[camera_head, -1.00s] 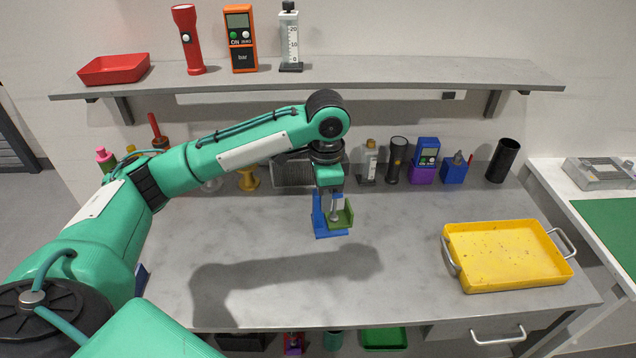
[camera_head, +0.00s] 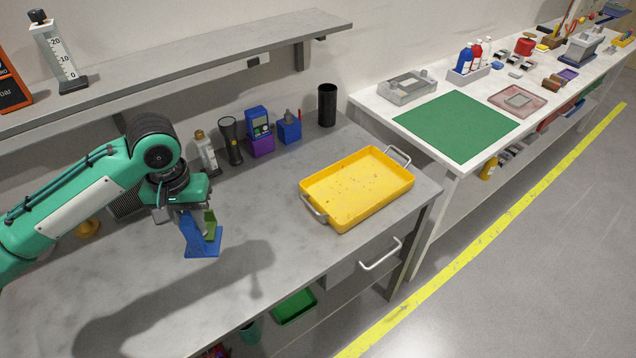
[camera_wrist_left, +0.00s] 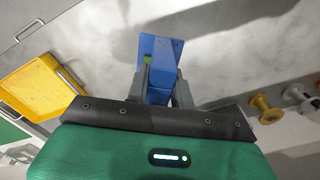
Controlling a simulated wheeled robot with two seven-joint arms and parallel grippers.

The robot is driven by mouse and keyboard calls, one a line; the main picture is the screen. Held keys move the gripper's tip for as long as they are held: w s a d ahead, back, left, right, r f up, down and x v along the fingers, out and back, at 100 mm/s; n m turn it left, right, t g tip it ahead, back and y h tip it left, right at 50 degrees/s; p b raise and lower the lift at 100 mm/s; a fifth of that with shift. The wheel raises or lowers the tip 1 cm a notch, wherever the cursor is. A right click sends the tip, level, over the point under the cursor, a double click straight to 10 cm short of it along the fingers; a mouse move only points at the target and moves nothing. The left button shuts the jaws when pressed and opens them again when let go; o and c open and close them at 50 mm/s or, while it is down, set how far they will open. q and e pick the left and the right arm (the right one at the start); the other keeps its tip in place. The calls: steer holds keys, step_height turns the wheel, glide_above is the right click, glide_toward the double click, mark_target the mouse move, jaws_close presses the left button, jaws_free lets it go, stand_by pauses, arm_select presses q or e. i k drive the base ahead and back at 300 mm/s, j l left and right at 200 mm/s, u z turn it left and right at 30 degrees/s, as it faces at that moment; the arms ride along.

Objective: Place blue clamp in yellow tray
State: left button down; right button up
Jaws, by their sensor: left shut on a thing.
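The blue clamp (camera_head: 199,238) is an upright blue bracket with a flat foot and a green part beside it. My left gripper (camera_head: 190,212) is shut on its upper part, and the clamp hangs over the grey workbench. In the left wrist view the blue clamp (camera_wrist_left: 160,55) sits between the two fingers of my left gripper (camera_wrist_left: 160,85). The yellow tray (camera_head: 318,207) lies on the bench to the right of the clamp, empty, with metal handles. It also shows at the left of the wrist view (camera_wrist_left: 40,85). My right gripper is out of view.
A torch (camera_head: 231,141), a meter on a purple block (camera_head: 258,130), a blue holder (camera_head: 289,130) and a black cup (camera_head: 327,104) line the back of the bench. A shelf (camera_head: 200,60) runs above. The bench between clamp and tray is clear.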

mark_target(364, 185)
steer(key=i+j+z, duration=0.35)
steer(key=l+z, duration=0.1)
steer(key=z, duration=0.85)
steer(key=i+j, duration=0.05)
